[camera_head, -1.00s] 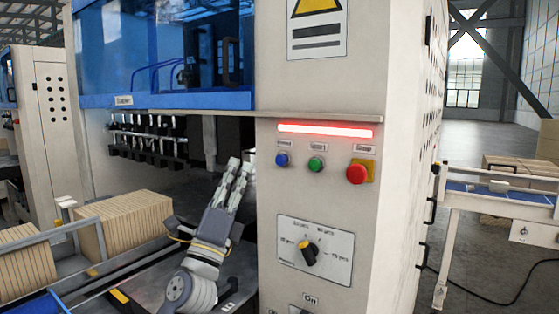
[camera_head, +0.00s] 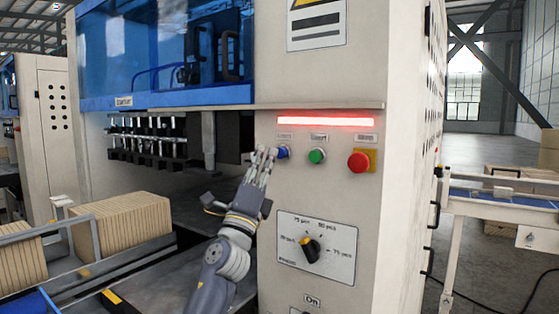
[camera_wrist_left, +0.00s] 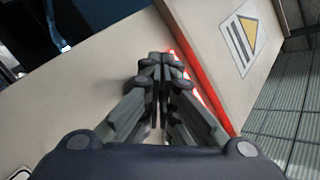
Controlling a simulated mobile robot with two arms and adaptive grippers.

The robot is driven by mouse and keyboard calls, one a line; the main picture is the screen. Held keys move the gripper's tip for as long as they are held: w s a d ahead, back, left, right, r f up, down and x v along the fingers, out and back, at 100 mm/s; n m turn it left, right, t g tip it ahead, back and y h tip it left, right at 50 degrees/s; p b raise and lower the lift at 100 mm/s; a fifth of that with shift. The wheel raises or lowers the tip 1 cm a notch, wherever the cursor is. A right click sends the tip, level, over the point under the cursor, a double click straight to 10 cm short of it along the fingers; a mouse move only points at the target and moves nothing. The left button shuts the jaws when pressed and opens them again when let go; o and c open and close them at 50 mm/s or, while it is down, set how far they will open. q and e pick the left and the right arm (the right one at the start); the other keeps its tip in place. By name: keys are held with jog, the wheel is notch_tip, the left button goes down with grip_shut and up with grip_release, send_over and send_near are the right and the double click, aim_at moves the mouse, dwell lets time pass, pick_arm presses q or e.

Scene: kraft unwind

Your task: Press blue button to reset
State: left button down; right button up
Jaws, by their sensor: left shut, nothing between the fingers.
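The blue button (camera_head: 283,152) is the leftmost of three buttons on the beige machine panel, below a lit red bar. My left gripper (camera_head: 265,152) is shut and empty, with its fingertips just left of the blue button in the head view. I cannot tell whether they touch it. In the left wrist view the shut fingers (camera_wrist_left: 160,58) point at the panel and the blue button cannot be made out. My right gripper is not in view.
A green button (camera_head: 317,156) and a red button (camera_head: 358,162) on a yellow plate sit to the right. A selector knob (camera_head: 310,249) is below. Stacked brown cardboard (camera_head: 125,230) stands on the left. A blue conveyor (camera_head: 500,199) is at the right.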

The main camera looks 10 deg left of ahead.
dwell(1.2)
pick_arm(q)
jog(key=shift+w+d+b, duration=0.15)
jog(key=shift+w+b, duration=0.25)
jog(key=shift+b, duration=0.05)
jog(key=shift+w+d+b, duration=0.15)
jog(key=shift+w+b, duration=0.35)
jog(key=shift+b, duration=0.2)
dwell(0.8)
jog(key=shift+s+r, duration=0.1)
dwell(0.3)
jog(key=shift+s+a+p, duration=0.3)
jog(key=shift+s+p, duration=0.5)
jog(key=shift+p, duration=0.1)
